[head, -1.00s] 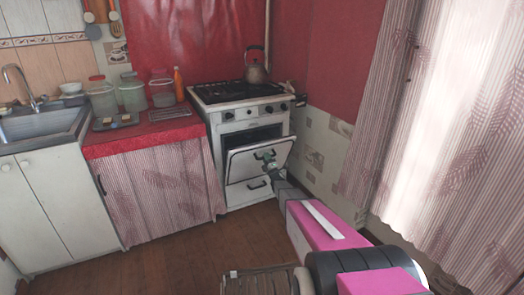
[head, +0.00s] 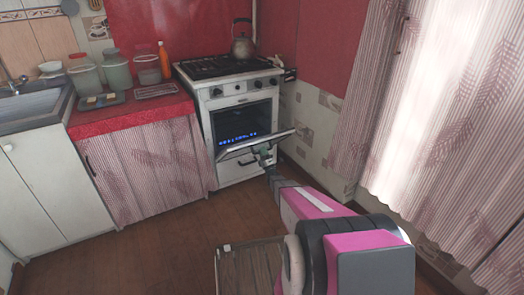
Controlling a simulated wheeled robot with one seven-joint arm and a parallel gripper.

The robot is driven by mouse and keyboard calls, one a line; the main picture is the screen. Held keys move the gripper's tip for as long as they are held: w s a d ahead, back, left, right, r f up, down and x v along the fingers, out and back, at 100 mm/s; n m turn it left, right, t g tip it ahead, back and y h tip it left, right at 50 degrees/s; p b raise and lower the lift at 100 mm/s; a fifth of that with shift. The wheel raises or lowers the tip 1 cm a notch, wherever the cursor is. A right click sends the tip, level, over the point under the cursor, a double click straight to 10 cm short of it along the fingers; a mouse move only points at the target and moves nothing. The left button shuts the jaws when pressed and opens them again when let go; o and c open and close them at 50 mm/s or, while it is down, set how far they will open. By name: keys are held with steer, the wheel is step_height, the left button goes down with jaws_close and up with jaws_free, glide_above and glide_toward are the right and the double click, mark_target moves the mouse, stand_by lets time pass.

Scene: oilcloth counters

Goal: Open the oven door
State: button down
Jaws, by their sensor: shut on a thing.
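The white oven (head: 240,122) stands in the corner, with its dark cavity showing and blue lights low inside it. Its door (head: 258,142) is hinged at the bottom and tilted far out from the front, close to level. My gripper (head: 264,152) is at the door's outer side, shut on what appears to be the door handle. The handle itself is mostly hidden by the gripper and the door.
A kettle (head: 241,46) sits on the stove top. A drawer front (head: 238,170) is below the door. A red counter (head: 130,116) with jars and a curtained front is at left. A tiled wall (head: 310,120) and striped curtain (head: 425,140) are at right. Wooden floor (head: 165,235) lies open in front.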

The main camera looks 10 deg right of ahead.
steer(key=c, duration=1.1)
jaws_free()
